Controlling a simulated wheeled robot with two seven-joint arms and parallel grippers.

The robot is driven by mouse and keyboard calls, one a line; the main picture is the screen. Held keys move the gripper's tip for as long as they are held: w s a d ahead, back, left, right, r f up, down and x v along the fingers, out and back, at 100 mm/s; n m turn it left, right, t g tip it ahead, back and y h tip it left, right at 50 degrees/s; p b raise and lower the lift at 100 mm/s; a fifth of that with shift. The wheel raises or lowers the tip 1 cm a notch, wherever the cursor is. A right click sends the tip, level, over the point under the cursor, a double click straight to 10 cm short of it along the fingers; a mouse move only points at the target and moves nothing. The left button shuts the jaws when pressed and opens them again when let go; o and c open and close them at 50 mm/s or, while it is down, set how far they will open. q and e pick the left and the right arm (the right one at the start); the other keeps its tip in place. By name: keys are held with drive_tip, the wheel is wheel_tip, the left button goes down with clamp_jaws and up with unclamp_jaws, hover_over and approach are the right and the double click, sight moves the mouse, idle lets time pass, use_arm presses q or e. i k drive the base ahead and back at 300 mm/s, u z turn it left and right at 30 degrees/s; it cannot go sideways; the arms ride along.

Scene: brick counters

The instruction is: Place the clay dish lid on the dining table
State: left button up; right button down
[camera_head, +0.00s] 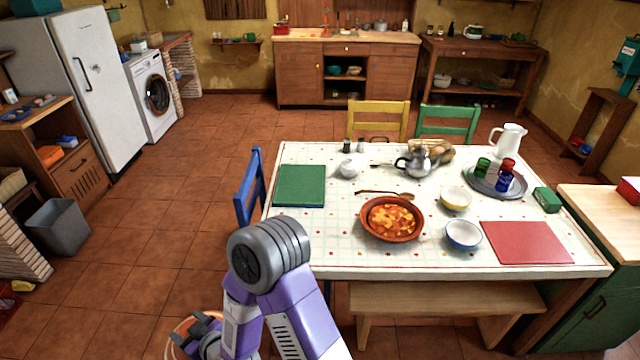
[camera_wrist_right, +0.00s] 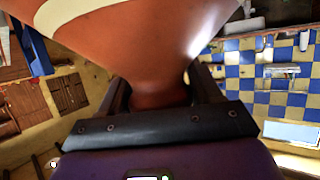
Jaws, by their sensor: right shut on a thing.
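The clay dish lid is an orange-brown cone with a pale stripe. It fills the upper middle of the right wrist view (camera_wrist_right: 130,45), and part of it shows low in the head view (camera_head: 172,350). My right gripper (camera_head: 192,335) is shut on the lid's narrow neck, with fingers on both sides in the wrist view (camera_wrist_right: 160,92). The lid hangs over the floor, left of the dining table (camera_head: 320,240) and apart from it. My own arm hides part of the lid. My left gripper is not in view.
A clay dish of stew (camera_head: 391,236) stands mid-table. Around it are a wooden spoon (camera_head: 385,194), a blue bowl (camera_head: 463,236), a yellow bowl (camera_head: 455,200), and green (camera_head: 300,186) and red (camera_head: 525,243) mats. The table's front left is clear. A blue chair (camera_head: 250,190) stands at its left side.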

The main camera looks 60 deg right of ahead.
sight(325, 230)
drive_tip(key=z, duration=1.9)
drive_tip(key=i, duration=0.5)
